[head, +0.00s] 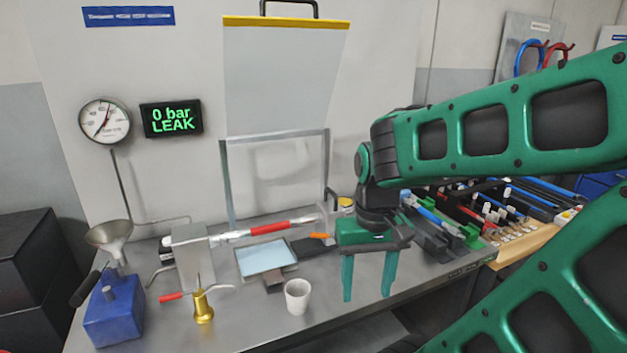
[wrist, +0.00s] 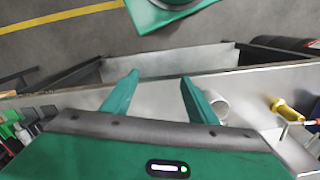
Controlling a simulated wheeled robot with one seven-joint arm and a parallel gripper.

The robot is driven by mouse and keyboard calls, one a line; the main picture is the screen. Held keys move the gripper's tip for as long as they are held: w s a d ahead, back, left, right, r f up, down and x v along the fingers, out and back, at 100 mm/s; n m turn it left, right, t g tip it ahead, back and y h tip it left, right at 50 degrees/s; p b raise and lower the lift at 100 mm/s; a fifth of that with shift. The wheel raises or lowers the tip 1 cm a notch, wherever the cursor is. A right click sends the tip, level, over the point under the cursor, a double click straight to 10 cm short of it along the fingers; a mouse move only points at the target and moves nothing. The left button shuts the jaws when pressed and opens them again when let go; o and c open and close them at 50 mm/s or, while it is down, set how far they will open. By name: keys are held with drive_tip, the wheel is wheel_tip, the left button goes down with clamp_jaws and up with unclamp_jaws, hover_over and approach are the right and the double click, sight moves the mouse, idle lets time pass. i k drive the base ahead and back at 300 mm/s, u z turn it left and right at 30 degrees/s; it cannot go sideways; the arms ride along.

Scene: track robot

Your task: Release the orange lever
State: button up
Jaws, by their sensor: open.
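The orange lever (head: 321,236) sticks out at the back of the workbench, just left of my gripper, beside a grey clamp-like fixture. My gripper (head: 367,296) hangs above the front part of the bench with its fingers pointing down. Its two green fingers are apart with nothing between them. In the wrist view my gripper (wrist: 155,90) also shows open and empty, over the bench edge. The lever does not show clearly in the wrist view. A tube with a red band (head: 269,229) lies level to the left of the lever.
A white cup (head: 297,296) stands left of my gripper and shows in the wrist view (wrist: 214,104). A display (head: 171,118) reads "0 bar LEAK". Racks of tools (head: 480,215) fill the right.

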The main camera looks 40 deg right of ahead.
sight(312, 234)
drive_tip(key=z, duration=0.1)
drive_tip(key=k, duration=0.55)
drive_tip(key=z, duration=1.5)
